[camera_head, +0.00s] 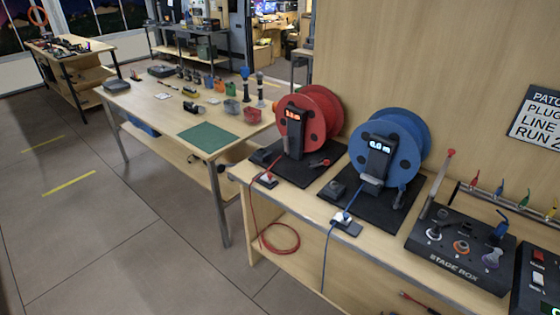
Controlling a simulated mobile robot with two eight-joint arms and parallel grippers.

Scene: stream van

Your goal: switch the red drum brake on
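The red drum (318,119) stands on a dark mat (296,176) at the left end of the wooden bench. A dark upright post (292,142) with a lit red display is in front of it. A small red-tipped part (321,163) sits at its right foot, and a low dark block (262,156) is at its left. I cannot tell which of these is the brake, or its setting. A red cable (252,205) runs through a small pale block (266,179) and hangs in a loop over the front edge. Neither of my grippers is in view.
The blue drum (396,143) stands close on the right, with a blue cable (327,255) hanging down. The stage box (460,249) is further right, near an upright red-tipped rod (437,184). A table (157,114) with small items stands at left. The floor at left is clear.

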